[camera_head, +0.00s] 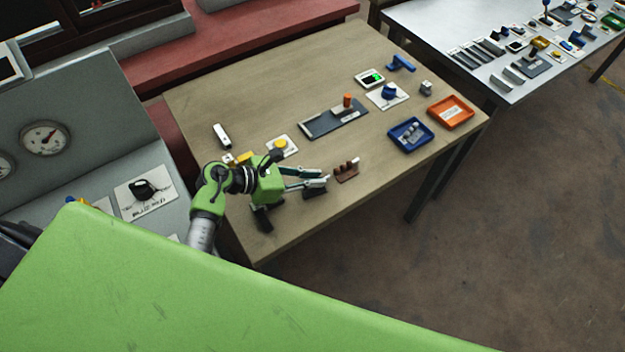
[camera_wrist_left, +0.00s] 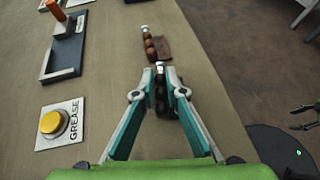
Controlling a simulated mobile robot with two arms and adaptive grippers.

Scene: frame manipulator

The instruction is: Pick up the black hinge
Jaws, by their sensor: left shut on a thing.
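My left gripper (camera_head: 316,186) is low over the near part of the wooden table. Its fingers are shut on the black hinge, a small dark piece that shows between the fingertips in the left wrist view (camera_wrist_left: 163,96). The fingers cover part of it, and I cannot tell whether it touches the table. My right gripper (camera_wrist_left: 303,118) shows small at the right edge of the left wrist view, away from the table, with its fingers apart and nothing seen between them. It is not in the head view.
A yellow GREASE button (camera_wrist_left: 53,123) and a grey plate with an orange peg (camera_head: 334,119) lie nearby. Blue (camera_head: 427,147) and orange (camera_head: 467,107) trays sit at the right. The near table corner is mostly clear.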

